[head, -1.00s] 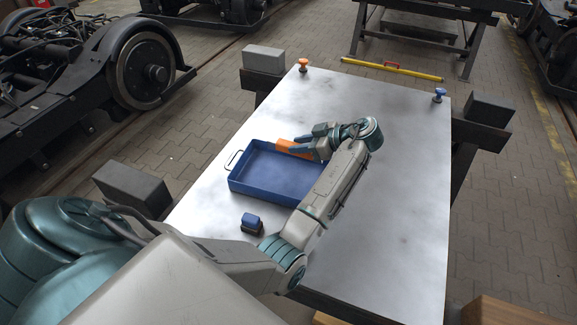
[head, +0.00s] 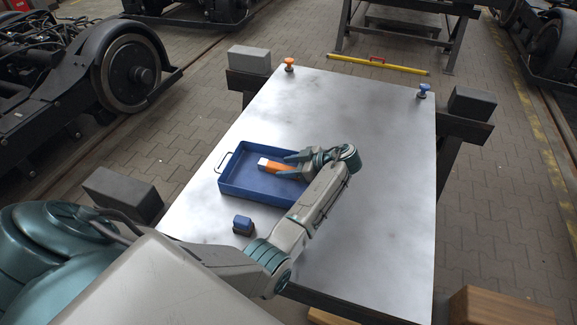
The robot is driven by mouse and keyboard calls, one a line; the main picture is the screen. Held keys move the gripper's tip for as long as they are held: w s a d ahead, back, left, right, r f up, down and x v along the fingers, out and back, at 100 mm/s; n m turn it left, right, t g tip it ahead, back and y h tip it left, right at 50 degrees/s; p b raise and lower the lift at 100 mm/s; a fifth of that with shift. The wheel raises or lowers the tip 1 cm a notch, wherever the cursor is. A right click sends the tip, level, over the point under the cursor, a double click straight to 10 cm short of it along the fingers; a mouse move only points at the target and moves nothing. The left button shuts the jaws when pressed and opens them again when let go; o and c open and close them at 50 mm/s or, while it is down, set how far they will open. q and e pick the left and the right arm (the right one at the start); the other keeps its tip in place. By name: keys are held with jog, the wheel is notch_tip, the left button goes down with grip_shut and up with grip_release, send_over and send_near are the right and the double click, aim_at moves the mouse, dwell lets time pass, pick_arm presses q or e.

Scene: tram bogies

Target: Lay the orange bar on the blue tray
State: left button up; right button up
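The orange bar (head: 272,166), with a pale end at its left, is inside the blue tray (head: 237,190) and seems to lie on its floor, towards the right side. My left gripper (head: 287,166) is over the tray's right part, at the bar's right end. Its two fingers look spread apart, one on the far side and one on the near side of the bar. The bar's right end is partly hidden by the gripper. My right gripper is not in view.
A small blue block on a dark base (head: 243,225) stands just in front of the tray. An orange knob (head: 289,64) and a blue knob (head: 423,90) stand at the table's far corners. The metal table top (head: 385,200) is clear on the right.

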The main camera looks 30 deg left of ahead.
pick_arm(q)
jog(key=b+v, duration=0.4)
jog(key=v, duration=0.7)
jog(key=shift+d+f, duration=0.1)
jog(key=shift+f, duration=0.05)
jog(key=shift+w+d+r, duration=0.1)
jog(key=shift+d+r, duration=0.25)
jog(key=shift+d, duration=0.05)
dwell(0.5)
dwell(0.4)
